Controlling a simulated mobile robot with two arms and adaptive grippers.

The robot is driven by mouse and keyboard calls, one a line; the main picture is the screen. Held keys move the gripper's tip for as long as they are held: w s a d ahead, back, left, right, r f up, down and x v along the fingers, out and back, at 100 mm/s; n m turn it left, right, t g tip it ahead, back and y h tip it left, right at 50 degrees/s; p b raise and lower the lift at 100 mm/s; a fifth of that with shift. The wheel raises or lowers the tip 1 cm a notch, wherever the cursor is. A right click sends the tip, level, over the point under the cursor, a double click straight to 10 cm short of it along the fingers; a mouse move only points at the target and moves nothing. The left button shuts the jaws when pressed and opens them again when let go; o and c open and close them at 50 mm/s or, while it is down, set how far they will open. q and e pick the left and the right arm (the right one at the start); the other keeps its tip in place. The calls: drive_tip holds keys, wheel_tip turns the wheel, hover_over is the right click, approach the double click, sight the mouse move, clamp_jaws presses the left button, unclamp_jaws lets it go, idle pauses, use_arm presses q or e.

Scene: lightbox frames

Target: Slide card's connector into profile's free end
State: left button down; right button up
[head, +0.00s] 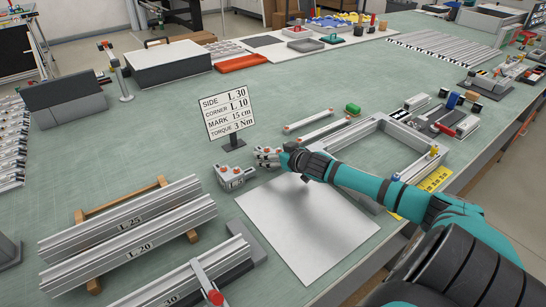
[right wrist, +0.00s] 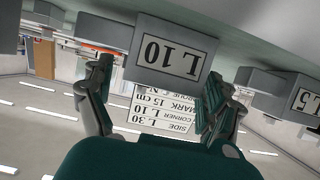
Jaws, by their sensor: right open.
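The card (head: 228,113) stands upright on a small stand at the table's middle and reads SIDE L.30, CORNER L.10, MARK 15 cm, TORQUE 3 Nm. In the right wrist view the card (right wrist: 160,108) appears upside down. A grey block labelled L 10 (right wrist: 170,50) sits between the spread fingers of my right gripper (right wrist: 158,80); contact cannot be told. In the head view my right gripper (head: 280,157) is at the small metal connector pieces, another of which (head: 234,176) lies to its left. The aluminium profile frame (head: 405,140) lies to the right, partly hidden by my arm. My left gripper is out of view.
A bare metal sheet (head: 305,225) lies in front of my right gripper. Long profiles labelled L.25 (head: 130,220) and L.20 rest on wooden supports at left. A block labelled L.5 (right wrist: 302,100) is near the right finger. A yellow scale (head: 436,179) lies by the frame.

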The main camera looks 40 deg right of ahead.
drive_tip(key=shift+x, duration=1.15)
drive_tip(key=shift+c, duration=0.3)
drive_tip(key=c, duration=1.2)
